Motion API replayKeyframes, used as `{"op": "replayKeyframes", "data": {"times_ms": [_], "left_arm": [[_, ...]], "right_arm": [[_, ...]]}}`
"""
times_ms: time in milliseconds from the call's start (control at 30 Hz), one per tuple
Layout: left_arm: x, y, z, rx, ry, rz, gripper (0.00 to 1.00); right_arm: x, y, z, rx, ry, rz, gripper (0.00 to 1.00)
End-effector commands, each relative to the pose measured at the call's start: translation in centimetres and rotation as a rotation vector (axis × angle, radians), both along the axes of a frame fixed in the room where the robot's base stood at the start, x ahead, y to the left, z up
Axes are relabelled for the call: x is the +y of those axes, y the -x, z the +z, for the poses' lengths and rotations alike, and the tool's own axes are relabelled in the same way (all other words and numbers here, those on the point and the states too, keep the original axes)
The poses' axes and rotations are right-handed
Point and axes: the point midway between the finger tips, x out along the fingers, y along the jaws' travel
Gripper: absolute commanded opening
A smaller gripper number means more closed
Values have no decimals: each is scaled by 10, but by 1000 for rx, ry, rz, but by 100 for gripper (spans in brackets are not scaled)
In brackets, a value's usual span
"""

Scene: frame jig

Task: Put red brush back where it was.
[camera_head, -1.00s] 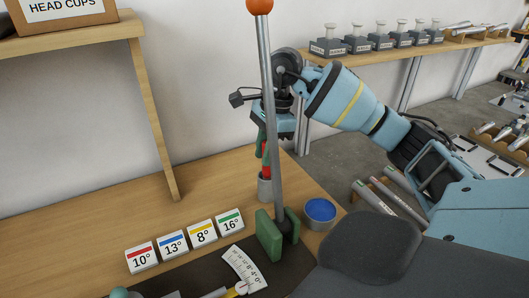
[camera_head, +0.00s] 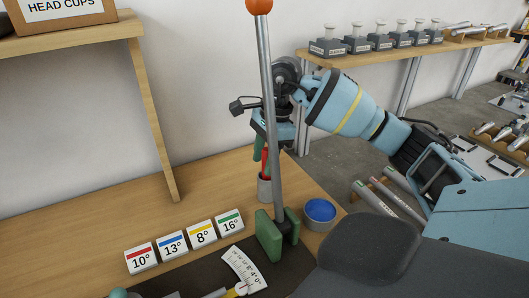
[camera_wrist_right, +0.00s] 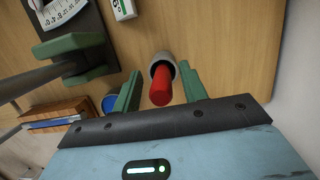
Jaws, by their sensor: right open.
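The red brush (camera_head: 265,165) stands in a small grey cup (camera_head: 264,188) on the wooden bench, behind the metal pole. Its red handle (camera_wrist_right: 161,88) points up toward the right wrist camera, and its lower end is hidden in the cup (camera_wrist_right: 162,64). My right gripper (camera_head: 261,152) is above the cup, pointing down. In the right wrist view its green fingers (camera_wrist_right: 160,80) are open, one on each side of the handle, with gaps visible. The pole partly covers the gripper in the head view. My left gripper is in neither current view.
The metal pole (camera_head: 268,110) with an orange ball stands in green blocks (camera_head: 268,236) in front of the cup. A blue-topped round container (camera_head: 320,211) stands to the right. Angle cards (camera_head: 201,234) and a dial (camera_head: 243,268) are at front left. Bare bench lies left of the cup.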

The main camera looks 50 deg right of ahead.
Motion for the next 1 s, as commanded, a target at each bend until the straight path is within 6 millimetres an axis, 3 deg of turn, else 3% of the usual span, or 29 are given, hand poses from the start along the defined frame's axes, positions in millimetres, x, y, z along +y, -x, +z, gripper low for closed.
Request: {"op": "replayKeyframes", "data": {"times_ms": [167,633,800,1000], "left_arm": [[0,-3,2,-6,0,0,36],[0,-15,13,-35,0,1,36],[0,-16,18,-39,1,1,36],[1,-8,15,-24,0,1,36]], "right_arm": [[-4,0,19,-5,0,-1,43],[-22,7,106,-6,-1,-1,43],[-25,8,118,-3,0,-2,43],[-26,8,119,0,0,0,43]]}}
